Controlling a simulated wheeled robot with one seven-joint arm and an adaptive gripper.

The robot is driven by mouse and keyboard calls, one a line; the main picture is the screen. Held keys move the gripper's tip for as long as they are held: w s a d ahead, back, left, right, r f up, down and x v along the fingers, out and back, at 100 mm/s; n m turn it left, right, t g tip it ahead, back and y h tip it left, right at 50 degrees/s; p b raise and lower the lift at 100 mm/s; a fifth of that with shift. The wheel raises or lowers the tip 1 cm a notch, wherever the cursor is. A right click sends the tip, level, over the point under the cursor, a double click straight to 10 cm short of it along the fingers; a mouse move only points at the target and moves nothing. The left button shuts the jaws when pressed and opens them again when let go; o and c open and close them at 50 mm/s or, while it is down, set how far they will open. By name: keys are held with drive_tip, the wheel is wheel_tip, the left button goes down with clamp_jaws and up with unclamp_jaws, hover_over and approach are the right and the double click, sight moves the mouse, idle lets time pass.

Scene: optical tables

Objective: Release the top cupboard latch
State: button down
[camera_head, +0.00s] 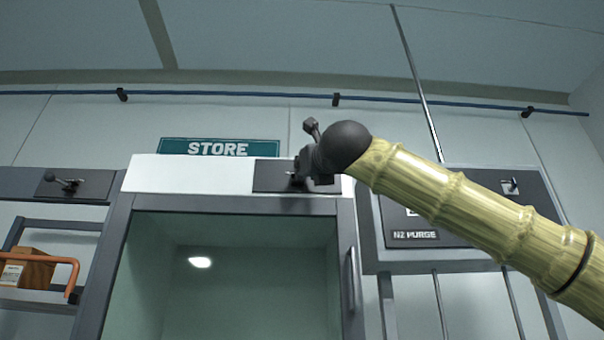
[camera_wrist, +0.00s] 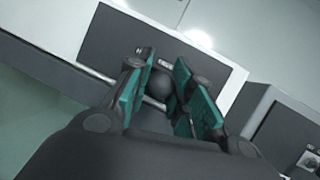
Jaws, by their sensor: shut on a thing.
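The store cupboard (camera_head: 160,174) has a white top band and a grey-framed glass front. A dark latch plate (camera_head: 265,176) is at the right end of the band, and it also shows in the wrist view (camera_wrist: 108,38). My gripper (camera_head: 298,172) is at this plate and hides most of the latch. In the wrist view my gripper (camera_wrist: 158,88) has its teal pads around the latch's dark round knob (camera_wrist: 159,84) and is shut on it. The lever's angle is mostly hidden.
A similar lever plate (camera_head: 75,185) is at the left, above a shelf with a brown box (camera_head: 30,268). A panel marked N2 PURGE (camera_head: 450,225) stands close on the right, behind my arm. A vertical door handle (camera_head: 351,280) is below the latch.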

drive_tip(key=shift+w+d+r+n+g+y+p, duration=0.1)
drive_tip(key=shift+d+n+g+y, duration=0.2)
drive_tip(key=shift+y, duration=0.35)
drive_tip(key=shift+n+g+y+p, duration=0.1)
drive_tip(key=shift+n+y, duration=0.25)
drive_tip(key=shift+y, duration=0.25)
drive_tip(key=shift+w+d+r+n+g+y+p, duration=0.1)
drive_tip(key=shift+d+n+g+y, duration=0.2)
drive_tip(key=shift+y, duration=0.35)
drive_tip(key=shift+a, duration=0.15)
drive_tip(key=c, duration=1.2)
unclamp_jaws()
drive_tip(key=shift+c, duration=0.2)
drive_tip(key=shift+f, duration=0.1)
drive_tip(key=shift+s+f, duration=0.15)
drive_tip(key=shift+s, duration=0.1)
drive_tip(key=v, duration=1.1)
drive_tip(key=shift+s+d+f, duration=0.15)
drive_tip(key=shift+s+d, duration=0.05)
drive_tip(key=shift+d, duration=0.1)
drive_tip(key=shift+a, duration=0.1)
